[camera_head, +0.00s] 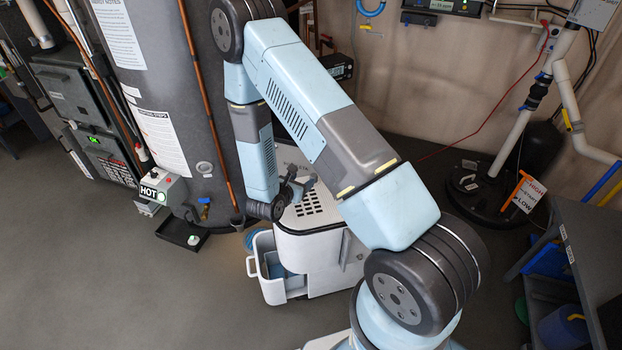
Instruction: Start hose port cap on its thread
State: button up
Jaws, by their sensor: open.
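My gripper (304,188) is small and dark at the end of my light-blue arm. It is open, over the perforated top of a white appliance (312,258). I cannot make out anything between its fingers. I cannot pick out the hose port cap or its threaded port for certain; my arm covers part of the appliance's top and right side. A small valve with a blue handle (205,202) sits low on the grey tank, left of my gripper and apart from it.
The white appliance has a pulled-out bucket (268,268) at its front left. The grey tank (166,90) stands behind left, with a black tray (182,232) at its foot. A dark shelf (594,232) stands at right. Floor at front left is clear.

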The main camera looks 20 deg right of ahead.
aim_at(313, 176)
jog(key=shift+s+a+f+n, duration=0.1)
jog(key=shift+a+f+n, duration=0.05)
jog(key=shift+f, duration=0.3)
jog(key=shift+a+f+n, duration=0.15)
jog(key=shift+f, duration=0.3)
jog(key=x, duration=0.8)
jog(key=shift+a+f, duration=0.1)
jog(key=shift+f+x, duration=0.15)
jog(key=shift+x, duration=1.25)
jog(key=shift+f+x, duration=0.15)
jog(key=shift+x, duration=1.3)
jog(key=shift+a, duration=0.2)
jog(key=shift+c, duration=0.4)
jog(key=c, duration=0.9)
jog(key=shift+c, duration=0.2)
